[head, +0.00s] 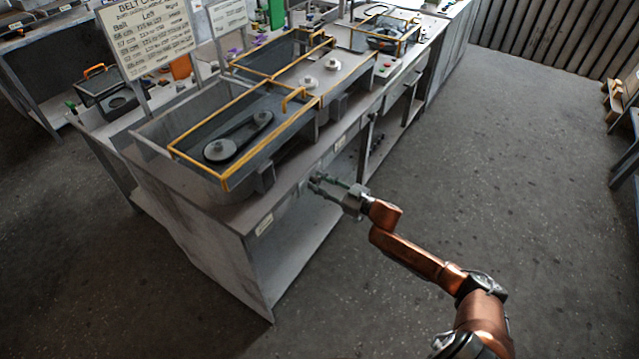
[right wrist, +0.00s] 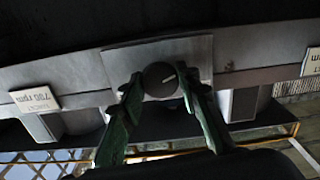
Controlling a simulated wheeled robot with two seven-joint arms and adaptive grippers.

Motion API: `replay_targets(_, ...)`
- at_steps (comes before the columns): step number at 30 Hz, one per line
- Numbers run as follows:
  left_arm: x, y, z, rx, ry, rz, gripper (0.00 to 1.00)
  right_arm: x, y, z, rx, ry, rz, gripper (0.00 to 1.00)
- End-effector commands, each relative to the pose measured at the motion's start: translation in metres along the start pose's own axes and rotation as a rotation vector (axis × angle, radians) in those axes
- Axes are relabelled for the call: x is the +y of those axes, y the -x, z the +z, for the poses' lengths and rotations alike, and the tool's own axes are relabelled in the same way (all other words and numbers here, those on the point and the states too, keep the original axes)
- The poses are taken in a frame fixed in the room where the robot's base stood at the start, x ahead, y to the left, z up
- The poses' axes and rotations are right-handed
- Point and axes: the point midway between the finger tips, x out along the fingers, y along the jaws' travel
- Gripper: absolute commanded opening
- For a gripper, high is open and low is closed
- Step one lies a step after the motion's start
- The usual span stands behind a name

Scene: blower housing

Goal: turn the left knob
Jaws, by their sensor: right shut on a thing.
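A dark round knob (right wrist: 161,79) with a pale pointer line sits on a grey metal plate (right wrist: 115,62) in the right wrist view. The line points to the right. My right gripper (right wrist: 161,88) has its two green fingers on either side of the knob and is shut on it. In the head view my right gripper (head: 316,184) reaches the front panel of the near bench, below the yellow-framed bay with the belt. There the knob itself is hidden or too small to make out. My left gripper is not in view.
The near bench (head: 190,190) carries open bays with yellow-framed guards (head: 228,178) and a dark belt around two pulleys (head: 238,138). White tags flank the knob, one (right wrist: 35,99) reading rpm. A belt chart sign (head: 148,35) stands behind. The floor (head: 480,150) to the right is clear.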

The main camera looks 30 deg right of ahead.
Motion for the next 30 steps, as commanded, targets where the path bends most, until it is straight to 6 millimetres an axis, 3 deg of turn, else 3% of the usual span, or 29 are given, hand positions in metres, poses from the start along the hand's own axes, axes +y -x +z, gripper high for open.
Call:
replay_targets(11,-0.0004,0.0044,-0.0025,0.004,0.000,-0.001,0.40,0.0009,0.0001,-0.0010,0.000,0.136,0.002,0.06)
replay_targets(30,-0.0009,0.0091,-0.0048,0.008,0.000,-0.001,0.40,0.0005,0.0001,0.0007,-0.001,0.724,0.002,0.06)
